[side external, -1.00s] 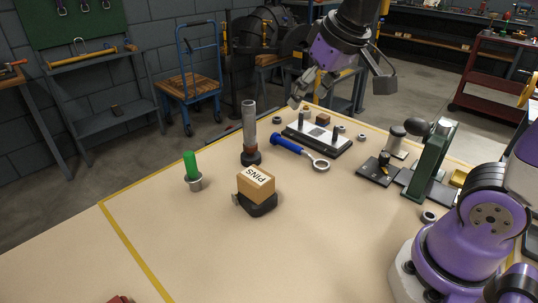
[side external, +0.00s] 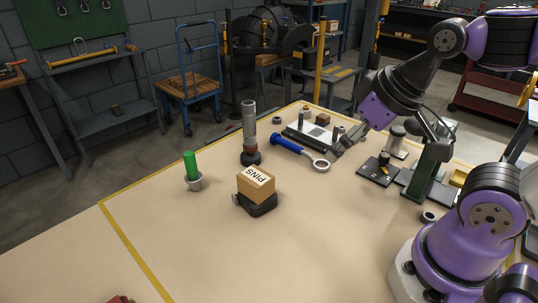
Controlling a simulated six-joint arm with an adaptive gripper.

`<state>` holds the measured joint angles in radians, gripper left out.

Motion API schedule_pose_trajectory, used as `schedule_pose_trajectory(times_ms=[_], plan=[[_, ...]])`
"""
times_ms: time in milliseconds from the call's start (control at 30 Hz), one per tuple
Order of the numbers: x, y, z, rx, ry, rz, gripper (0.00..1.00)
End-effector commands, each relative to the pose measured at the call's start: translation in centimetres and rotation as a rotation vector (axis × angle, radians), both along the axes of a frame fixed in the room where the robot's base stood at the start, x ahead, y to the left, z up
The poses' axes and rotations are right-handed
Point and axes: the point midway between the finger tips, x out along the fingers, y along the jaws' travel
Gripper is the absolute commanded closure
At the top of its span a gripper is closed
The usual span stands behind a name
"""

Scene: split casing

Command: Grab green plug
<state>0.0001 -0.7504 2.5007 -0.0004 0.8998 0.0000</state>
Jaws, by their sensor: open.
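The green plug (side external: 190,164) stands upright in a small grey metal cup (side external: 194,183) on the left part of the table. Its lower end is hidden inside the cup. My gripper (side external: 338,151) is open and well to the right of the plug. It hangs over the right end of the black and white fixture plate (side external: 318,137), near the ring end of the blue-handled wrench (side external: 320,164). I see nothing between its fingers.
A green press (side external: 430,165) is at the right.

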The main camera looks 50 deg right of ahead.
Motion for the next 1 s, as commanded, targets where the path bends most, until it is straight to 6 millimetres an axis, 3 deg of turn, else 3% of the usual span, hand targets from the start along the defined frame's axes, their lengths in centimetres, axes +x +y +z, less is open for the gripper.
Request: schedule_pose_trajectory(times_ms=[767,867,1000], plan=[[0.4,0.1,0.2,-0.001,-0.001,0.006,0.35],[2.0,0.5,0.7,-0.003,-0.002,0.036,0.35],[7.2,2.1,1.5,-0.005,-0.013,0.122,0.35]])
